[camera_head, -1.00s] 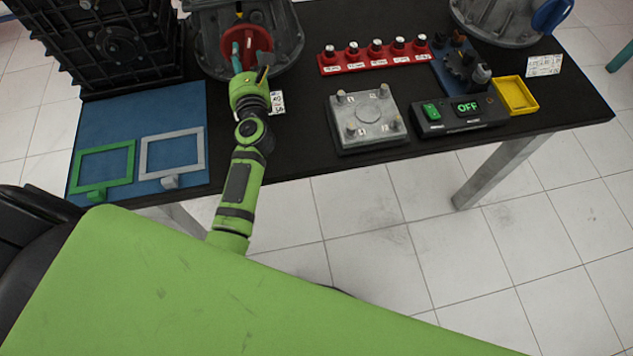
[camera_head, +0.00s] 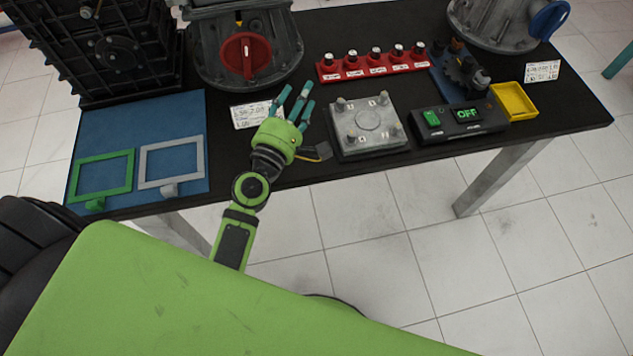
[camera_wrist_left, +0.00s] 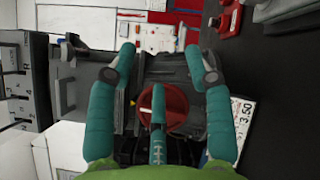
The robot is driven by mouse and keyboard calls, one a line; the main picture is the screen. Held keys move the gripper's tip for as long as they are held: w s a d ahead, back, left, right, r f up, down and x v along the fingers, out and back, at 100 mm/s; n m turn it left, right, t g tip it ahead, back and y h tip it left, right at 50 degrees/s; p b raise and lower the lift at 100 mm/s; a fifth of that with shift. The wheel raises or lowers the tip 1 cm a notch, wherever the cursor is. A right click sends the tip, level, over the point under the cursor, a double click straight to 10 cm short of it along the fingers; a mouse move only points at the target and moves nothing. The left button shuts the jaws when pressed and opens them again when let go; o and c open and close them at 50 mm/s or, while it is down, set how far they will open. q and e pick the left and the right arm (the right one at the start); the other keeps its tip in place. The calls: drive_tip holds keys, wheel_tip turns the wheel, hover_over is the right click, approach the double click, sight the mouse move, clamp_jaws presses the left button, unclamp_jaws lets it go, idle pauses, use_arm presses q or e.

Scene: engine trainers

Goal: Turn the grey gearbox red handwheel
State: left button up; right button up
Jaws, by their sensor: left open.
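The grey gearbox (camera_head: 205,70) stands at the back left of the black table, with the red handwheel (camera_head: 234,62) on its front. My right gripper is not seen.
A metal plate block (camera_head: 367,140) stands close right of my left gripper. A red rack of knobs (camera_head: 350,70) is behind it. A white label (camera_head: 246,117) lies left of the fingers. A control box (camera_head: 460,120) and yellow tray (camera_head: 515,99) are farther right.

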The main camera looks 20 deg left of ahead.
use_arm(q)
drive_tip(key=s+d+f+m+g+h, duration=0.1)
drive_tip(key=s+d+f+m+g, duration=0.1)
drive_tip(key=s+f+m, duration=0.1)
drive_tip(key=s+d+f+m+g+h, duration=0.2)
drive_tip(key=f+m, duration=0.3)
drive_tip(key=m, duration=0.3)
drive_tip(key=s+d+f+m+g+h, duration=0.2)
drive_tip(key=s+d+f+m+g, duration=0.1)
drive_tip(key=s+f+m+g, duration=0.1)
drive_tip(key=shift+s+d+f+m+p, duration=0.25)
drive_tip(key=shift+s+d+m+p, duration=0.1)
drive_tip(key=shift+m, duration=0.55)
drive_tip(key=shift+s+a+f+g, duration=0.1)
drive_tip(key=shift+s+f+g, duration=0.2)
drive_tip(key=shift+f, duration=0.1)
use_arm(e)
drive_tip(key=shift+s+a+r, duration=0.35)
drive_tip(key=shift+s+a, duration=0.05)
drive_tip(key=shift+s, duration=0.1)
use_arm(q)
drive_tip(key=shift+m, duration=0.3)
